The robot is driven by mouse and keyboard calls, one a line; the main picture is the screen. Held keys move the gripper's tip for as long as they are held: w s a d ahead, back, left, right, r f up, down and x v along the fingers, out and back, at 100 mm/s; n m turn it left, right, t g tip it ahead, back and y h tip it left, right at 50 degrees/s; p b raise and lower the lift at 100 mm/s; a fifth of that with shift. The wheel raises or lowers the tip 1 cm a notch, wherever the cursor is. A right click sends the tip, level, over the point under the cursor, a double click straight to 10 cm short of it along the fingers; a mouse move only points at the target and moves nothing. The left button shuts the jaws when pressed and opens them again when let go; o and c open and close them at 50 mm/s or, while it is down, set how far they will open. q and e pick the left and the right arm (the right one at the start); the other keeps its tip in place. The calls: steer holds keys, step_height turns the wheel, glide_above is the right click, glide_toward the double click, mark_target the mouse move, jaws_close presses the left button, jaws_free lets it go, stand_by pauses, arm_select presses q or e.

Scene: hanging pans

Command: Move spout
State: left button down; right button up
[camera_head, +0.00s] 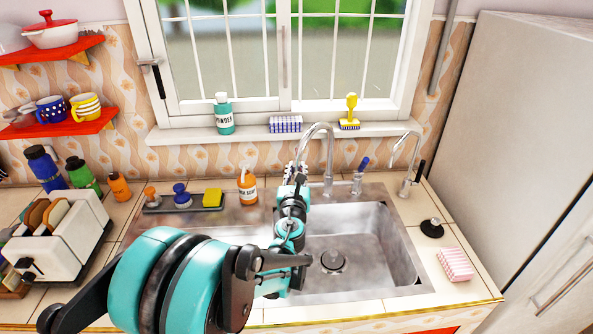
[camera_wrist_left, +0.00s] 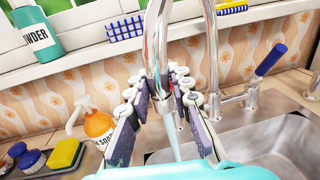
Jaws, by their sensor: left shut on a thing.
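The chrome spout (camera_head: 329,152) arches up behind the sink (camera_head: 345,240), and its free end hangs down on the left. My left gripper (camera_head: 297,173) is at that hanging end. In the left wrist view the spout (camera_wrist_left: 210,50) comes down between the fingers of my left gripper (camera_wrist_left: 166,100), which are shut on it near its tip. A pale streak shows below the tip; I cannot tell if it is water. The faucet handle with a blue end (camera_head: 361,175) stands right of the spout base. My right gripper is not in view.
A soap bottle (camera_head: 247,186) and a tray with brushes and a yellow sponge (camera_head: 212,197) stand left of the sink. A smaller tap (camera_head: 406,165) stands at the right. A window sill (camera_head: 200,132) runs behind. A toaster (camera_head: 60,235) is at the left.

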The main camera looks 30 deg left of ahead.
arm_select(q)
steer(key=shift+s+a, duration=0.1)
steer(key=c, duration=1.7)
jaws_free()
steer(key=shift+s, duration=0.1)
steer(key=v, duration=1.2)
